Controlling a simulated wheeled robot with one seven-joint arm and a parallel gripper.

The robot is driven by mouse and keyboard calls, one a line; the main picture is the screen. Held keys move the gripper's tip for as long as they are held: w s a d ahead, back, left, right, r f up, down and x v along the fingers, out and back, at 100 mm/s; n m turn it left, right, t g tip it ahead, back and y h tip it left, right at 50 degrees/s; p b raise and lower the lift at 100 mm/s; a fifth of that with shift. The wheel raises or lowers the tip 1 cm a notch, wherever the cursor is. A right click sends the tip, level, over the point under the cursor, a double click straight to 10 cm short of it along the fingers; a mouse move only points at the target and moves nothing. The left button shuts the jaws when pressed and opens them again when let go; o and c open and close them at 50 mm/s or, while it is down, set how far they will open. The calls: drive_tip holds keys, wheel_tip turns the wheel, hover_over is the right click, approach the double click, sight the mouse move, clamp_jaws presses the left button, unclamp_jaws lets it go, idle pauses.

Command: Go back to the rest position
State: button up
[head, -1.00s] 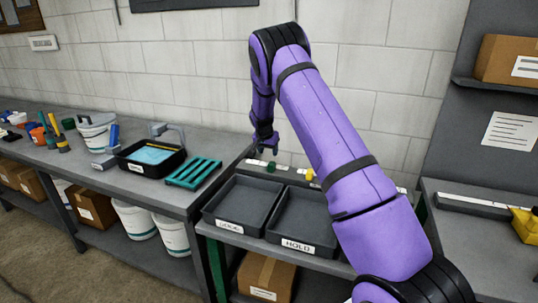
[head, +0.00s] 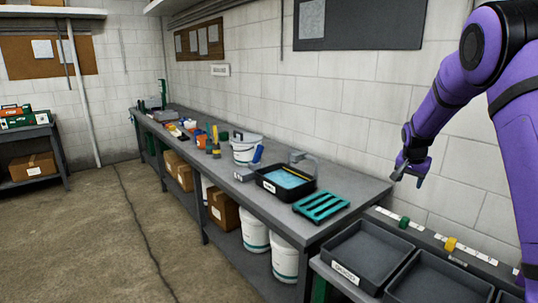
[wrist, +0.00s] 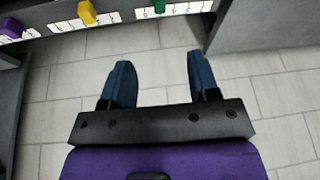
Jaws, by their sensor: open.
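My gripper (head: 410,170) hangs from my purple arm at the right of the head view, above the back edge of the tray bench. In the wrist view my gripper (wrist: 158,82) has its two blue fingers wide apart, with nothing between them. Beyond the fingers are the white block wall and a white marked strip (wrist: 185,7). A green block (wrist: 160,5) and a yellow block (wrist: 87,12) sit on the strip, apart from the fingers.
Two dark trays (head: 336,272) stand on the lower bench. A long grey bench (head: 365,188) holds a teal rack (head: 321,205), a black basin (head: 263,183) and a white bucket (head: 246,147). White buckets and boxes sit beneath. The concrete floor (head: 110,225) at left is open.

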drive_tip(key=s+a+r+n+y, duration=0.1)
drive_tip(key=s+a+r, duration=0.2)
drive_tip(key=s+r, duration=0.35)
drive_tip(key=s+a+r+n+t, duration=0.1)
drive_tip(key=s+a+r+n, duration=0.1)
drive_tip(key=s+a+r, duration=0.35)
drive_tip(key=s+a+r+n+y, duration=0.1)
drive_tip(key=s+a+r, duration=0.1)
drive_tip(key=s+r, duration=0.6)
drive_tip(key=s+a+f+n, duration=0.1)
drive_tip(key=s+a+n, duration=0.1)
drive_tip(key=s, duration=1.1)
drive_tip(key=s+a+f+n, duration=0.1)
drive_tip(key=s+a+n, duration=0.2)
drive_tip(key=s, duration=1)
drive_tip(key=shift+s+a+f+t+y, duration=0.15)
drive_tip(key=shift+s+a+t+y, duration=0.2)
drive_tip(key=shift+a, duration=0.3)
drive_tip(key=shift+w, duration=0.15)
